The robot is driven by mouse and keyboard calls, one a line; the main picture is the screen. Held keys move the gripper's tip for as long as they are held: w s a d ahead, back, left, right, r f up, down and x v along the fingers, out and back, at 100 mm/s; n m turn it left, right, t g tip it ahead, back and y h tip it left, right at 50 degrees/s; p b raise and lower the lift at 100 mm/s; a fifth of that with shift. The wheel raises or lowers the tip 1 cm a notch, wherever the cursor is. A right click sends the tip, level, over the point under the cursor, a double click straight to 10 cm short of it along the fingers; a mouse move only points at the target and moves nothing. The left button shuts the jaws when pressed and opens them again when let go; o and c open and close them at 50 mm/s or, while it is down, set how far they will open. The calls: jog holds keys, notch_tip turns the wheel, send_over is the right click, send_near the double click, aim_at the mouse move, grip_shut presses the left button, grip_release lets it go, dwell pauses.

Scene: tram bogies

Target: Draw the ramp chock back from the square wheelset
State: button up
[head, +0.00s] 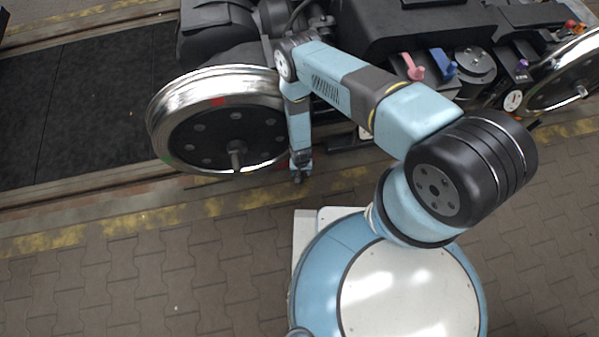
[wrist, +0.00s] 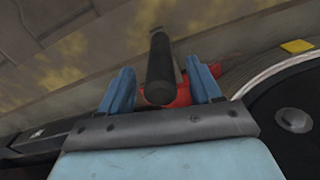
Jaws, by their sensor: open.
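My gripper (wrist: 161,74) is open, with a finger on each side of the handle and visible gaps. In the head view my gripper (head: 299,170) points down just right of the left wheel (head: 230,135), a shiny steel rim with a dark disc. The chock is almost wholly hidden there. I cannot make out a square mark on the wheel.
The dark bogie frame (head: 420,35) stands behind, with a pink lever (head: 412,67) and a blue lever (head: 442,62). Another wheel (head: 570,75) is at right. A small yellow patch (wrist: 297,46) lies near the wheel. The paving (head: 120,280) in front is clear.

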notch_tip(320, 180, up, 13)
jog(key=shift+r, duration=0.2)
dwell(0.4)
dwell(0.5)
